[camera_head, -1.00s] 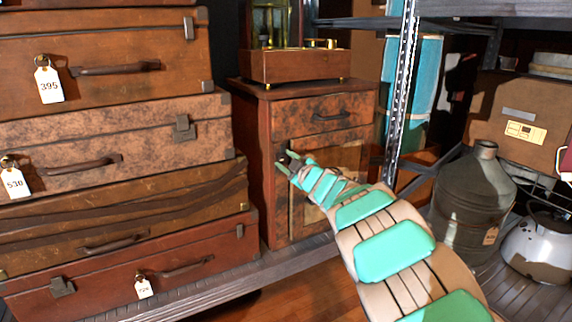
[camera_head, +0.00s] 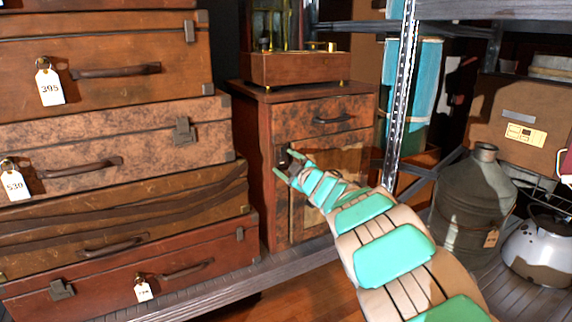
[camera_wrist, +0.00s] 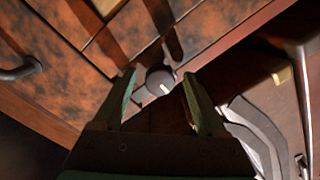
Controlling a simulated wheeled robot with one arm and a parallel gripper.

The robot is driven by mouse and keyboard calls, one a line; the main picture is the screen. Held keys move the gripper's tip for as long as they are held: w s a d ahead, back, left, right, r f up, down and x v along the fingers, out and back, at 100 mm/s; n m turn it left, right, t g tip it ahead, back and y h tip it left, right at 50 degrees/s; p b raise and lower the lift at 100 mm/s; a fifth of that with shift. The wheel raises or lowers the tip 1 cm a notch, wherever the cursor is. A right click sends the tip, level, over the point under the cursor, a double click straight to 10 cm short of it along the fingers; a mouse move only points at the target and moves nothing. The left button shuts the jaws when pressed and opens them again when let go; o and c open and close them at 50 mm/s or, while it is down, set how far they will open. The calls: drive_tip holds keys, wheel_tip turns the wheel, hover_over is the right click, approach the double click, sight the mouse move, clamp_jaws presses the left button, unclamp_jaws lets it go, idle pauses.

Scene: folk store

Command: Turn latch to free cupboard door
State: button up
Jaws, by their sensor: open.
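The wooden cupboard (camera_head: 262,180) stands on the low shelf, with a drawer above and a mottled brown door (camera_head: 345,165) below. In the wrist view the latch (camera_wrist: 158,76) is a small round grey knob with a white mark on its face. My gripper (camera_head: 288,163) is at the upper left edge of the door, over the latch area, and hides the latch in the head view. In the wrist view my gripper (camera_wrist: 159,84) is open, one finger on each side of the knob, with visible gaps. The door looks closed.
Suitcases (camera_head: 120,145) with paper tags are stacked close on the left. A metal shelf post (camera_head: 399,100) stands right of the cupboard. A drawer handle (camera_wrist: 20,70) shows in the wrist view. A metal can (camera_head: 472,200) is at the right.

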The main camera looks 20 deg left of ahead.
drive_tip(key=shift+s+d, duration=0.1)
drive_tip(key=v, duration=0.7)
drive_tip(key=shift+d, duration=0.2)
drive_tip(key=shift+s, duration=0.1)
idle(0.6)
